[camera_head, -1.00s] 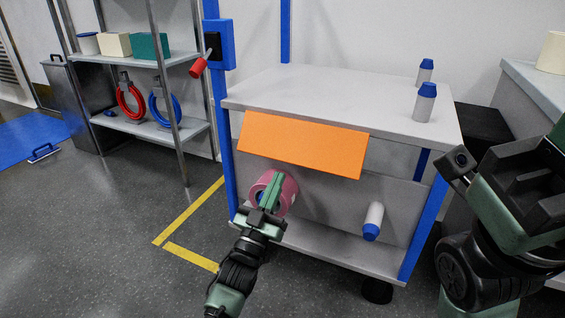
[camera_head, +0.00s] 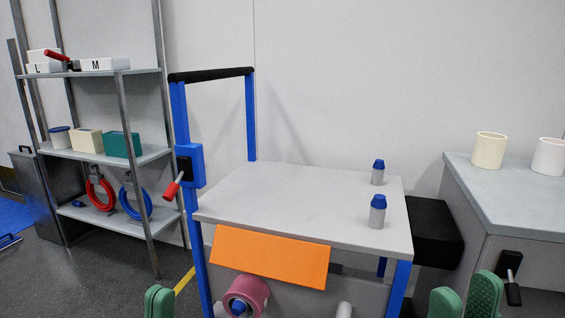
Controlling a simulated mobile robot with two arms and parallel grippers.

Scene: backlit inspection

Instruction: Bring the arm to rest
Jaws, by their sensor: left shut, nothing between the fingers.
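My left gripper (camera_head: 159,301) shows only its green fingertips at the bottom edge, left of the cart's lower part. The fingers are together with nothing between them. My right gripper (camera_head: 466,299) shows at the bottom right as two green fingers with a gap between them, open and empty. The rest of both arms is out of the picture. A pink roll (camera_head: 256,294) with a blue centre is under the cart's orange panel (camera_head: 270,258), apart from my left gripper.
The cart (camera_head: 290,205) has a grey top, blue posts and two blue-capped bottles, a front one (camera_head: 377,214) and a back one (camera_head: 378,173). A shelf rack (camera_head: 105,157) stands at left. A grey counter (camera_head: 510,197) with two cylinders is at right. Some floor (camera_head: 110,280) is clear at left.

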